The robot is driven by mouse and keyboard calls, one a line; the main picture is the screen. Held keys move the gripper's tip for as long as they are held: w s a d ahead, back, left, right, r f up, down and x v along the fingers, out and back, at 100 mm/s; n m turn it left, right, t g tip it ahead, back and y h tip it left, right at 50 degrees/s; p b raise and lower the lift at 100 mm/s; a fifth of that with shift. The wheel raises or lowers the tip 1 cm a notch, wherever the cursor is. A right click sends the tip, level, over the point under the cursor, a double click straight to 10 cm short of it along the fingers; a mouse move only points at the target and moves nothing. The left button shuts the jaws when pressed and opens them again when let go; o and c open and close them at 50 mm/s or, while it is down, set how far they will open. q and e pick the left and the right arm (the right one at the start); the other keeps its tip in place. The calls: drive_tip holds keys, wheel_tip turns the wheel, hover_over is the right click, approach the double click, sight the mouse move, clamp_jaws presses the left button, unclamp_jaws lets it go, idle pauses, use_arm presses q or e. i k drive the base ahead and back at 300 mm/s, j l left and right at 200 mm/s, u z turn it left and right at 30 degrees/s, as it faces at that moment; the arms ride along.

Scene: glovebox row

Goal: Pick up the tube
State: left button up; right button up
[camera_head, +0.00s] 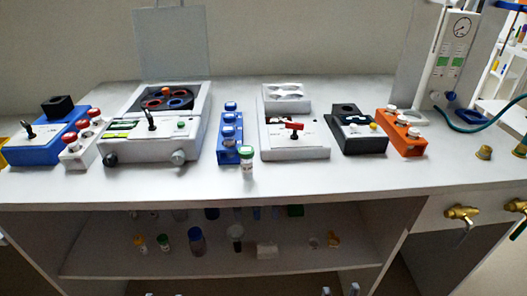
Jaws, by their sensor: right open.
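A small clear tube with a green cap and white label (247,162) stands upright on the bench top, close to the front edge. It is just in front of a blue rack (229,152) holding blue-capped tubes. More capped tubes sit in a white rack (80,155) with red caps and an orange rack (405,143) with white caps. Two small pale tips at the bottom edge appear to be my right gripper (340,290). They are apart with nothing between them, low in front of the bench and well below the green-capped tube. My left gripper does not show.
Along the white bench top (300,178) stand a centrifuge with raised lid (172,60), a white device with a red lever (294,145) and a black device (358,138). Brass taps (462,213) project at right. The shelf below (130,262) holds several bottles. The front strip is mostly clear.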

sight(246, 153)
drive_tip(key=i+j, duration=0.1)
drive_tip(key=i, duration=0.35)
drive_tip(key=i+j, duration=0.1)
drive_tip(key=i, duration=0.35)
